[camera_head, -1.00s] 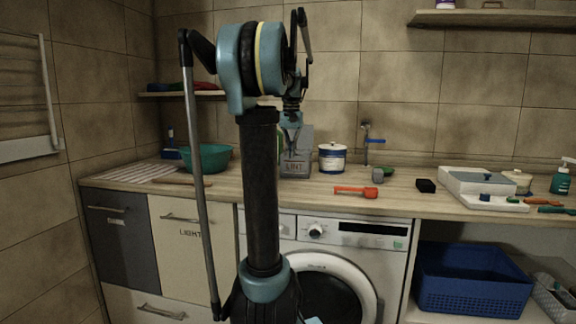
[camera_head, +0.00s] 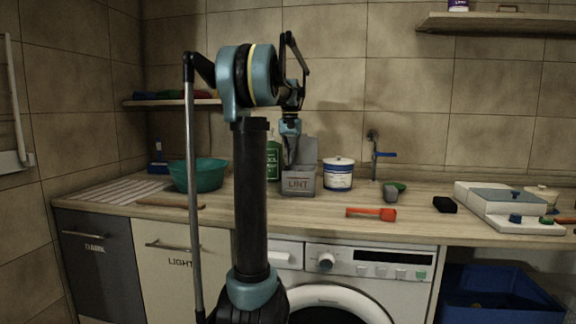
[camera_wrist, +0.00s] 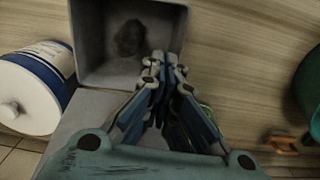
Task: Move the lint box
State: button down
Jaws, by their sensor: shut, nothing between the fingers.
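The lint box (camera_head: 299,184) is a grey open box with a taller back and the word LINT on its front. It stands on the counter (camera_head: 240,214) near the wall. In the wrist view the lint box (camera_wrist: 96,44) shows from above, with a dark clump of lint (camera_wrist: 130,38) inside. My gripper (camera_head: 291,160) points down in front of the box's tall back. In the wrist view my gripper (camera_wrist: 162,64) has its fingertips together by the box's rim, with nothing between them. Whether they touch the rim I cannot tell.
A white and blue tub (camera_head: 338,176) stands just right of the box, and a green bottle (camera_head: 273,160) stands behind left. A teal basin (camera_head: 199,176) is further left. A red-orange tool (camera_head: 371,213) lies on the counter at front right. A shelf (camera_head: 490,25) hangs upper right.

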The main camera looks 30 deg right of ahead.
aim_at(290, 179)
jog(key=f, duration=0.6)
jog(key=d+f, duration=0.1)
jog(key=f, duration=0.2)
jog(key=shift+s, duration=0.2)
jog(key=shift+s+a+r, duration=0.25)
jog(key=shift+s+a, duration=0.55)
jog(key=shift+s, duration=0.1)
jog(key=shift+s+a, duration=0.55)
jog(key=shift+s, duration=0.1)
jog(key=s+a, duration=0.4)
jog(key=s, duration=0.1)
jog(key=s+a, duration=0.4)
jog(key=s, duration=0.1)
jog(key=s+a, duration=0.4)
jog(key=s, duration=0.1)
jog(key=shift+a, duration=0.15)
notch_tip(290, 179, up, 12)
